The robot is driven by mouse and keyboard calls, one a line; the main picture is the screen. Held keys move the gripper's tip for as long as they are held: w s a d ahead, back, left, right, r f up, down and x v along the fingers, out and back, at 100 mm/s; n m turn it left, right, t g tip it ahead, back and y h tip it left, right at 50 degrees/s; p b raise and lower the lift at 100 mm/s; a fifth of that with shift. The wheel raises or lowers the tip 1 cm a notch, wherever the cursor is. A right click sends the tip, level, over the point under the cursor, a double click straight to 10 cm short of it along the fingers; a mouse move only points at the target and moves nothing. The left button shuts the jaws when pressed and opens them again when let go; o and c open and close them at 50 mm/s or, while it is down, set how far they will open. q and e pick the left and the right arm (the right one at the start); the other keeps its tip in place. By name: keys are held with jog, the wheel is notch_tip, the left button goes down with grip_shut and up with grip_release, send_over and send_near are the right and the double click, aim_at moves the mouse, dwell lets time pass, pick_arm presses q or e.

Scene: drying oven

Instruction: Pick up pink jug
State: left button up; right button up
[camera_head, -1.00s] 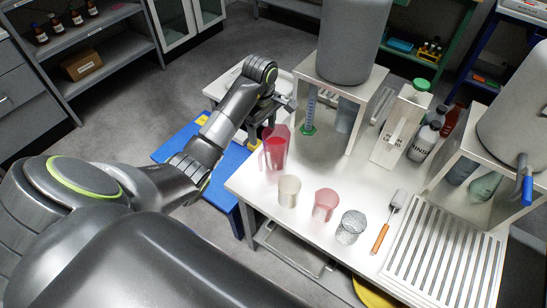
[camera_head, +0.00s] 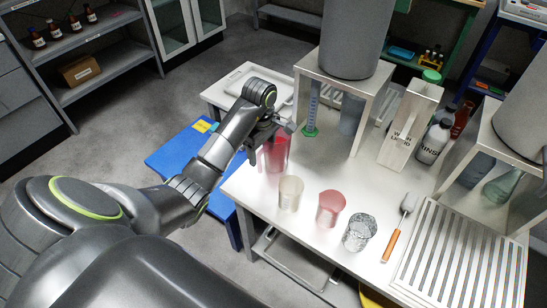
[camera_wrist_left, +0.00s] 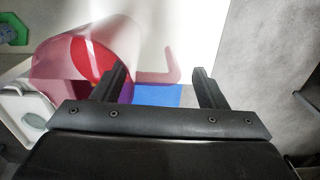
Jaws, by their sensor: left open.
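The pink jug (camera_head: 276,155), tall and translucent with red inside, stands near the left edge of the white table. My left gripper (camera_head: 280,124) is just above and behind it, at its upper rim. In the left wrist view the jug (camera_wrist_left: 75,78) is at the left, and its pink handle (camera_wrist_left: 168,72) shows in the gap between the open, dark fingers of my left gripper (camera_wrist_left: 160,82). I cannot tell whether a finger touches the jug. In the head view my arm partly hides the jug's top. My right gripper is not in view.
A beige cup (camera_head: 290,192), a pink cup (camera_head: 330,208) and a clear patterned glass (camera_head: 359,232) stand in front of the jug. A raised stand (camera_head: 366,115) with a grey tank is to the right.

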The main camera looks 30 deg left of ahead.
pick_arm(q)
jog(key=shift+f, duration=0.5)
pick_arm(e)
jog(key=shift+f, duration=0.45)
pick_arm(q)
jog(key=shift+r, duration=0.1)
grip_shut()
jog(key=shift+r, duration=0.15)
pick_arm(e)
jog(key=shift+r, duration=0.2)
